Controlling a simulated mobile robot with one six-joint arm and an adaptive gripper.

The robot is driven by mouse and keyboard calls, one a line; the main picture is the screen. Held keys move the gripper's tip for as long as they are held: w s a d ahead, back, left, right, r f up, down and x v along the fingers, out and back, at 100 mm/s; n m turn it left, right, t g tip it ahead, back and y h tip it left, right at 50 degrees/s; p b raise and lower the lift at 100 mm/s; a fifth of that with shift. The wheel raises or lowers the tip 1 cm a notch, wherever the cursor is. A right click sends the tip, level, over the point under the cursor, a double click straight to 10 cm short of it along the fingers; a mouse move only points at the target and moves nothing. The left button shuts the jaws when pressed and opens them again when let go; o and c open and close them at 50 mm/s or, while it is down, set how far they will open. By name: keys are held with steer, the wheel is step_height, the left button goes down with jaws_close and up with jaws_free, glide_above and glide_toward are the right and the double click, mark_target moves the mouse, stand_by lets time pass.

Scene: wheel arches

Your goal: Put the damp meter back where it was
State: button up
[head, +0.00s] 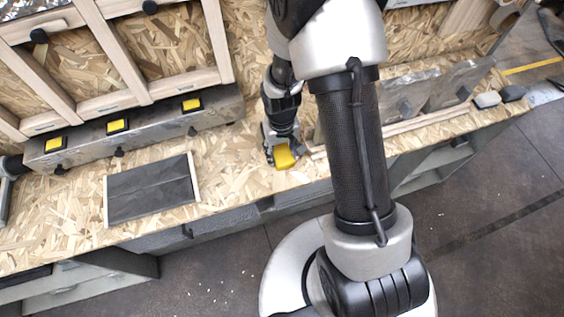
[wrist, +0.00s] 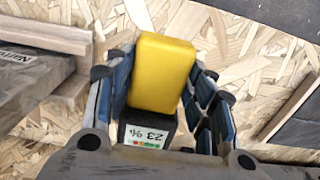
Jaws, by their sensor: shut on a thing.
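The damp meter (head: 286,157) is a small block with a yellow end and a dark body. It also shows in the wrist view (wrist: 161,72), where a small display on the dark part reads "23 %". My gripper (head: 280,148) is shut on the damp meter, with one blue-grey finger on each side of it in the wrist view. It is low over the chipboard bench, near the front edge. I cannot tell whether the meter touches the bench. The gripper hides part of its dark body.
A dark panel between wooden strips (head: 150,190) lies on the bench to the left. Behind it runs a grey metal box (head: 140,127) with several yellow-marked spots. Wooden strips (head: 420,120) and clear bags (head: 450,85) lie to the right. Bare chipboard (head: 235,165) is free left of my gripper.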

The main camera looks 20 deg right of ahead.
steer(key=shift+f+b, duration=0.65)
steer(key=shift+f, duration=2)
steer(key=shift+f, duration=0.15)
steer(key=o, duration=0.9)
steer(key=shift+o, duration=0.2)
